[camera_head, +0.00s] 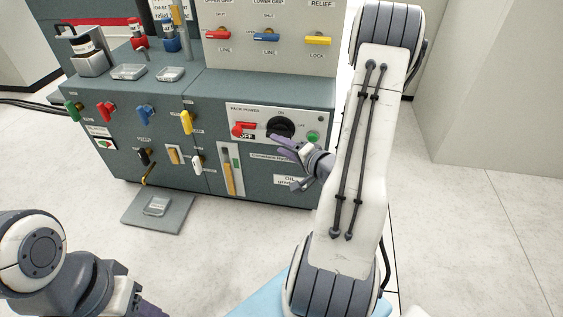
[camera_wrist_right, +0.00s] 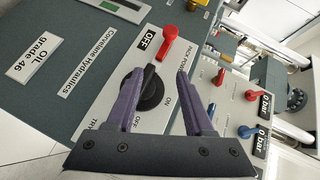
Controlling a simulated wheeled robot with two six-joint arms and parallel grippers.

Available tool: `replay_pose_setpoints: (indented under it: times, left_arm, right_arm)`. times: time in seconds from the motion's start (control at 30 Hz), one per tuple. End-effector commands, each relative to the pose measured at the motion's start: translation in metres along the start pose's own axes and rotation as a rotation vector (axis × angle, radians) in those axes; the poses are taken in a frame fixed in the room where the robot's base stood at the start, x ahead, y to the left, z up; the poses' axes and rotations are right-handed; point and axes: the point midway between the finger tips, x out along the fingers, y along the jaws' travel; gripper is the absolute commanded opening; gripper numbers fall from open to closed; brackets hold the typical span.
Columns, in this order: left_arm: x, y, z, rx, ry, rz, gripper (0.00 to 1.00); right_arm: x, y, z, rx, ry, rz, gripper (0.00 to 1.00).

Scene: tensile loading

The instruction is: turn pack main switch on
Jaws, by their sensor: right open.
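The pack main switch sits on a pale PACK POWER panel (camera_head: 229,119) on the cabinet front. It has a round black hub (camera_head: 280,129) and a red handle (camera_head: 243,130) pointing left to the OFF label. In the right wrist view, the hub (camera_wrist_right: 151,92) and handle (camera_wrist_right: 163,45) show beyond my right gripper (camera_wrist_right: 160,72). This gripper is open and empty. The hub appears between its fingers; I cannot tell how near they are. In the head view, my right gripper (camera_head: 280,143) is just below the hub. My left gripper (camera_head: 143,307) is cut off at the bottom edge.
A green button (camera_head: 312,136) is right of the switch. Several coloured valve handles, including a yellow one (camera_head: 186,122), stick out to its left. A row of levers (camera_head: 266,37) is above. A grey plate (camera_head: 158,210) lies on the floor; the floor in front is mostly clear.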

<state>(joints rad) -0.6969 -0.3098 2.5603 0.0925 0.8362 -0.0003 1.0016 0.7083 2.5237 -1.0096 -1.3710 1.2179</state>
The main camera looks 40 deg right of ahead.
Motion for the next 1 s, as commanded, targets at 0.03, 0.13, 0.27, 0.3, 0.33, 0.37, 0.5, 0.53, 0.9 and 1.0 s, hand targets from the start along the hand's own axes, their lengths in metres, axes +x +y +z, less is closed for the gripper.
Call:
replay_pose_setpoints:
  times: [0.03, 0.13, 0.27, 0.3, 0.33, 0.37, 0.5, 0.53, 0.9, 1.0]
  left_arm:
    - [0.029, -0.002, 0.001, 0.0, 0.0, 0.0, 0.5]
    - [0.046, -0.003, 0.002, 0.0, 0.0, 0.0, 0.5]
    - [0.057, -0.004, 0.003, 0.0, 0.001, 0.0, 0.5]
    - [0.058, -0.004, 0.003, 0.0, 0.001, 0.0, 0.5]
    - [0.059, -0.004, 0.003, 0.0, 0.001, 0.0, 0.5]
    - [0.06, -0.004, 0.003, 0.0, 0.001, 0.0, 0.5]
    - [0.066, -0.005, 0.003, 0.0, 0.001, 0.0, 0.5]
    - [0.068, -0.005, 0.003, 0.0, 0.001, 0.0, 0.5]
    - [0.096, -0.007, 0.005, 0.0, 0.001, 0.0, 0.5]
    - [0.099, -0.007, 0.005, 0.0, 0.001, 0.0, 0.5]
  right_arm:
    - [-0.005, 0.031, -0.004, 0.073, 0.039, -0.044, 0.53]
    - [-0.019, 0.046, -0.013, 0.181, 0.089, -0.132, 0.53]
    - [-0.032, 0.054, -0.021, 0.263, 0.126, -0.206, 0.53]
    - [-0.034, 0.054, -0.022, 0.274, 0.132, -0.22, 0.53]
    - [-0.034, 0.055, -0.023, 0.28, 0.134, -0.226, 0.53]
    - [-0.034, 0.054, -0.024, 0.284, 0.135, -0.23, 0.53]
    - [-0.019, 0.051, -0.025, 0.284, 0.131, -0.235, 0.53]
    - [-0.014, 0.05, -0.026, 0.283, 0.131, -0.235, 0.53]
    - [0.049, 0.036, -0.037, 0.281, 0.134, -0.235, 0.53]
    - [0.058, 0.034, -0.039, 0.283, 0.135, -0.233, 0.53]
